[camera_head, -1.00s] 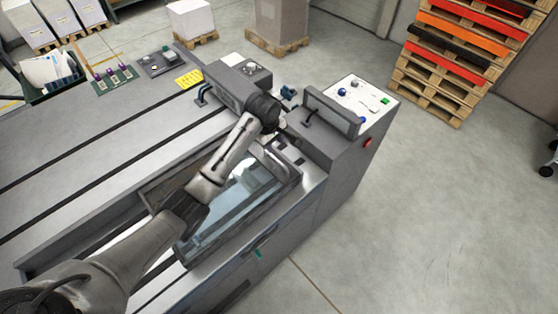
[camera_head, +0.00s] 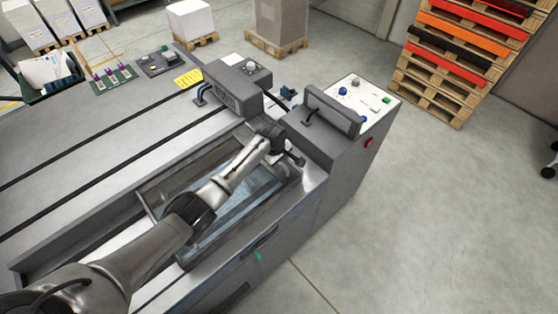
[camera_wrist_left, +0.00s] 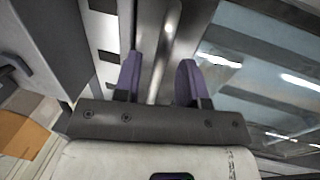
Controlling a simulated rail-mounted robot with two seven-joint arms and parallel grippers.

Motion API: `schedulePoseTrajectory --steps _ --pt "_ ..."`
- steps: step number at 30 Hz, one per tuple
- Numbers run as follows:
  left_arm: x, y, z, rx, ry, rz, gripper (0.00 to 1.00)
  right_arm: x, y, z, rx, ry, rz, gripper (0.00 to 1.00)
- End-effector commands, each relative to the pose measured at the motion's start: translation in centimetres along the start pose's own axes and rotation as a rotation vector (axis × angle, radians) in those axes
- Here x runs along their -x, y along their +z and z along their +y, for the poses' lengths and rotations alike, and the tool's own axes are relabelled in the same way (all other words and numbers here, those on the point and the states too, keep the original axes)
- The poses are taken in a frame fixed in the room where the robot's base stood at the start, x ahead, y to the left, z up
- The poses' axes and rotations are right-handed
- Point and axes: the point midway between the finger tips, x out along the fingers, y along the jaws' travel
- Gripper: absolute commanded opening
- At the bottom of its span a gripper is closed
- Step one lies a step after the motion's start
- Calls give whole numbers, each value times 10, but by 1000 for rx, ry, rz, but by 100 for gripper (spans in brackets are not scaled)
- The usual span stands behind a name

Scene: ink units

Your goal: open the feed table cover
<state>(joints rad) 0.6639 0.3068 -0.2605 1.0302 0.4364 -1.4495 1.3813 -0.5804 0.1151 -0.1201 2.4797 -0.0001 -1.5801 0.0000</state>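The feed table cover (camera_head: 242,204) is a clear panel in a grey frame, lying over the recess at the machine's near right end. My left arm lies across it and hides part of it. My left gripper (camera_head: 294,158) is at the cover's far right end, beside the control housing. In the left wrist view, its two purple-grey fingers (camera_wrist_left: 160,66) are apart, with a shiny metal bar (camera_wrist_left: 170,28) running between them. A gap shows beside the bar, so the fingers do not look closed on it. The clear panel (camera_wrist_left: 265,65) lies to the right. My right gripper is not in view.
A grey control housing (camera_head: 331,112) with a button panel (camera_head: 362,98) stands just beyond the gripper. A grey box (camera_head: 232,88) stands at the recess's far side. Stacked pallets (camera_head: 455,62) stand back right.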

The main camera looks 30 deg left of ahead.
Motion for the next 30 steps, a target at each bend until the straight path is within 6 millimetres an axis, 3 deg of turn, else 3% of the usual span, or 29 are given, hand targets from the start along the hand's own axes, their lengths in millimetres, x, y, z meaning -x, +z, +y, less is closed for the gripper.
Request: schedulePoseTrajectory --steps 8,21,30 --pt "-1 0 0 0 0 0 38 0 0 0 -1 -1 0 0" --pt "-1 0 0 0 0 0 0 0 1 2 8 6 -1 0" --pt "-1 0 0 0 0 0 0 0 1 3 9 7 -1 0"
